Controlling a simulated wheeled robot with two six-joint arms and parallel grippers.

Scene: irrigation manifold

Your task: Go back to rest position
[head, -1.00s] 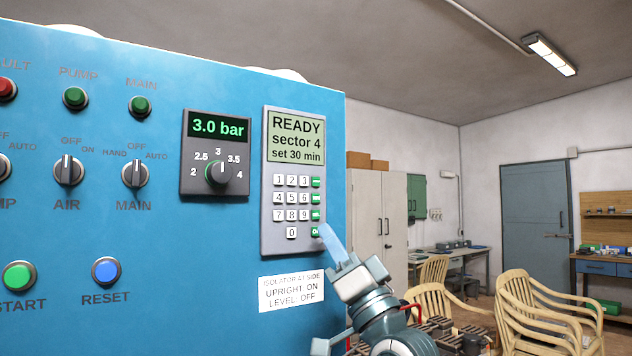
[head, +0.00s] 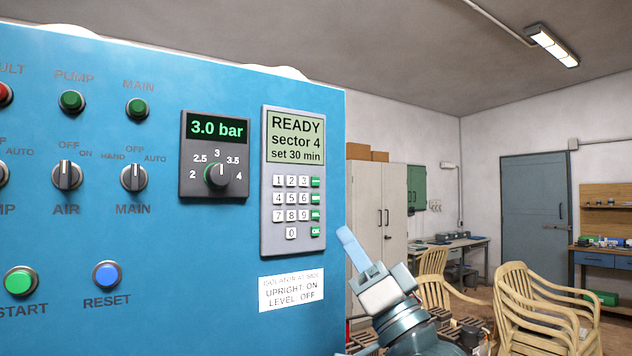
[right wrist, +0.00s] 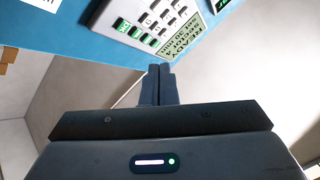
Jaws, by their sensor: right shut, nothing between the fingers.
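My right gripper (head: 347,237) is at the right edge of the blue cabinet (head: 60,235), its fingers together and empty. It is apart from the keypad panel (head: 266,215), just right of and below it. In the right wrist view the shut fingers (right wrist: 158,72) point toward the cabinet edge, with the keypad beyond them. The keypad display reads READY, sector 4, set 30 min. The pressure dial (head: 216,176) shows 3.0 bar. My left gripper is not in view.
Behind the cabinet are a pale locker (head: 368,215), wooden chairs (head: 535,305), a workbench (head: 460,242) and a blue-grey door (head: 533,200). Dark slatted items lie below my right arm. Free room shows between the locker and the chairs.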

